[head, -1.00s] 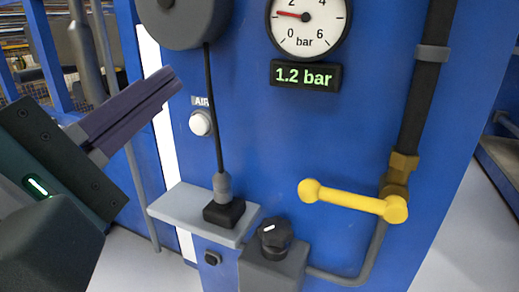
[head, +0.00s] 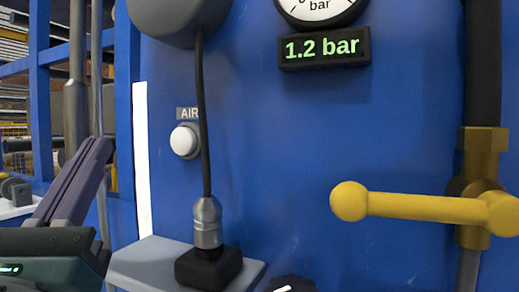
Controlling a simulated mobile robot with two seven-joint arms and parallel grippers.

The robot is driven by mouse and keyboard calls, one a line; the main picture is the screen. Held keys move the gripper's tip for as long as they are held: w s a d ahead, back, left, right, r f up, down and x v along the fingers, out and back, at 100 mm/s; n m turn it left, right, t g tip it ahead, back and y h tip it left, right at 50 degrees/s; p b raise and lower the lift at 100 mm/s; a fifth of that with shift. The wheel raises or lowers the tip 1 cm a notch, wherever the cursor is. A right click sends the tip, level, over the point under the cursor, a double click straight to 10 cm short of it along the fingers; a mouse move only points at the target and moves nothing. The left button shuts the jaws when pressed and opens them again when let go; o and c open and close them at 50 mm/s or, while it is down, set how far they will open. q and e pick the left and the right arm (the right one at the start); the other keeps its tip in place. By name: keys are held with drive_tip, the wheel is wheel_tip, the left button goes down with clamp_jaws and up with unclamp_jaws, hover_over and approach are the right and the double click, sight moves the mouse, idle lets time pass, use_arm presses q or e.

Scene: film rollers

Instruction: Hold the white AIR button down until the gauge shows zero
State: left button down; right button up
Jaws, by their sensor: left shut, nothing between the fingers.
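The white AIR button (head: 185,141) sits on the blue panel (head: 290,170), under a small AIR label (head: 187,113). A black hose (head: 204,120) hangs just to its right. The gauge (head: 320,8) is cut off by the top edge, so its needle is hidden. The display (head: 325,48) below it reads 1.2 bar. My left gripper (head: 100,145) is shut and empty, pointing up at the left, apart from the button. My right gripper is not in view.
A yellow lever (head: 420,206) on a brass valve juts out at the right. A grey shelf (head: 140,265) carries a black block (head: 208,267) with the hose fitting. A dark round reel (head: 180,15) overhangs the button from above. The panel between hose and lever is clear.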

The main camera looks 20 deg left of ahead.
sight(175, 141)
use_arm(q)
drive_tip(key=w+b, duration=0.2)
drive_tip(key=w, duration=0.6)
drive_tip(key=shift+w+d, duration=0.35)
drive_tip(key=shift+w, duration=0.05)
idle(1.7)
drive_tip(key=shift+w+b, duration=0.3)
drive_tip(key=shift+w, duration=0.15)
drive_tip(key=shift+w, duration=0.35)
idle(0.6)
drive_tip(key=shift+w+d+f+b, duration=0.1)
drive_tip(key=shift+w+f+b, duration=0.15)
drive_tip(key=shift+b, duration=0.2)
idle(0.7)
idle(1.0)
